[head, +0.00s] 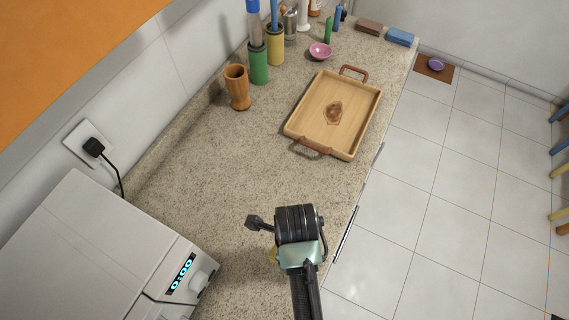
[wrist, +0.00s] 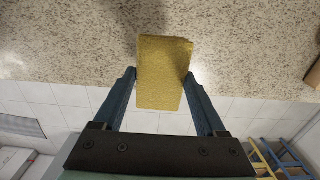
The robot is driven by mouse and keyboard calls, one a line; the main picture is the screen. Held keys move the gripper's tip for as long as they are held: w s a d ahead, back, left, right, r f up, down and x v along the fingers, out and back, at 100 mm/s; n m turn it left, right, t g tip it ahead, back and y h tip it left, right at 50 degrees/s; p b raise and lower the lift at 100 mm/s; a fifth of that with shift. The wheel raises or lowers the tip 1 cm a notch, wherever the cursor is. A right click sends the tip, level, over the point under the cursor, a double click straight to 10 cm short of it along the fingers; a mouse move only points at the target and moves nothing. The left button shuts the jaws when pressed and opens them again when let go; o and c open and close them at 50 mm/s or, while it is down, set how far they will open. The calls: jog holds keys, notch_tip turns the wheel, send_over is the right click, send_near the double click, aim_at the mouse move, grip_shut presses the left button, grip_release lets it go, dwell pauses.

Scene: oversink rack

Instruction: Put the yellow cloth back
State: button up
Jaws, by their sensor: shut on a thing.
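The yellow cloth (wrist: 165,55) shows in the wrist view as a flat, roughly rectangular piece between the two blue fingers of my gripper (wrist: 159,75). My gripper is shut on it from both sides. The cloth's far part is seen against the speckled counter and its near part against the tiled floor. In the head view my wrist is over the near part of the counter, by its right edge. It hides the fingers, and only a sliver of yellow (head: 273,255) shows beside it.
A wooden tray (head: 306,116) with two handles lies ahead on the counter (head: 215,165). A wooden cup (head: 237,88), green and yellow holders, and a pink bowl (head: 320,51) stand further back. Brown (head: 369,27) and blue (head: 400,36) blocks lie at the far end. A white appliance (head: 95,255) stands left.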

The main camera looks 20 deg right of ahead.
jog(key=f, duration=0.2)
jog(key=shift+s+d+f, duration=0.1)
jog(key=shift+s+f, duration=0.1)
jog(key=shift+f, duration=0.1)
jog(key=shift+w+f, duration=0.15)
jog(key=shift+f, duration=2.25)
jog(key=o, duration=1.1)
jog(key=shift+f, duration=0.1)
jog(key=shift+o, duration=0.2)
notch_tip(320, 180, up, 12)
jog(key=shift+r, duration=0.1)
jog(key=shift+w, duration=0.1)
